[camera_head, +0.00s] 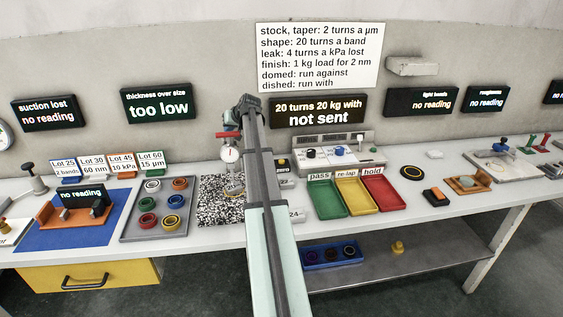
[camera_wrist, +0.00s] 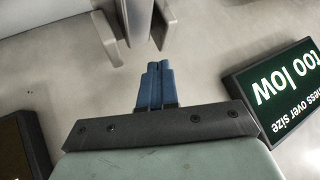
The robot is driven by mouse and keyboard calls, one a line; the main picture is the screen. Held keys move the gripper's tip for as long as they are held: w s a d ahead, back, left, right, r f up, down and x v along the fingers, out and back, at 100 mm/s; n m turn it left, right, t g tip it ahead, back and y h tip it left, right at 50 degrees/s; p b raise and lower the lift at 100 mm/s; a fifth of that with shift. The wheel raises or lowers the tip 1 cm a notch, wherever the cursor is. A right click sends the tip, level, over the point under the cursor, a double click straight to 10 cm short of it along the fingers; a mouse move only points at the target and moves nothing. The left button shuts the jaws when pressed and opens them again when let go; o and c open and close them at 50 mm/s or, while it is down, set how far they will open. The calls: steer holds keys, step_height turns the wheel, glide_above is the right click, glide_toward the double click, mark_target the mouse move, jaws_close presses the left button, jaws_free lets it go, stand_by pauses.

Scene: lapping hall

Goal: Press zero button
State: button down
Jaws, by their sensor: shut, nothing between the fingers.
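A dial gauge (camera_head: 230,155) stands left of my arm over a speckled black-and-white plate (camera_head: 212,203). My arm hides part of the gauge's stand. In the wrist view my gripper (camera_wrist: 160,66) has its blue fingers together, with nothing between them. It is high near the back wall, apart from the zero label. Its fingers cannot be made out in the head view.
The "too low" display (camera_head: 158,103) is on the wall, and also shows in the wrist view (camera_wrist: 285,90). A control panel (camera_head: 335,145) stands behind green (camera_head: 327,200), yellow (camera_head: 356,197) and red (camera_head: 384,195) trays. A tray of coloured rings (camera_head: 180,223) lies left of the speckled plate.

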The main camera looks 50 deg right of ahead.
mark_target(283, 161)
steer(key=s+d+f+m, duration=0.3)
steer(key=s+d, duration=1)
steer(key=s, duration=0.4)
steer(key=shift+s+d+m, duration=0.15)
steer(key=shift+s+m, duration=0.1)
steer(key=shift+m, duration=0.15)
steer(key=shift+f, duration=0.1)
steer(key=shift+f, duration=4.4)
steer(key=shift+f, duration=0.1)
steer(key=shift+f, duration=0.35)
steer(key=shift+f, duration=0.5)
steer(key=shift+r, duration=0.95)
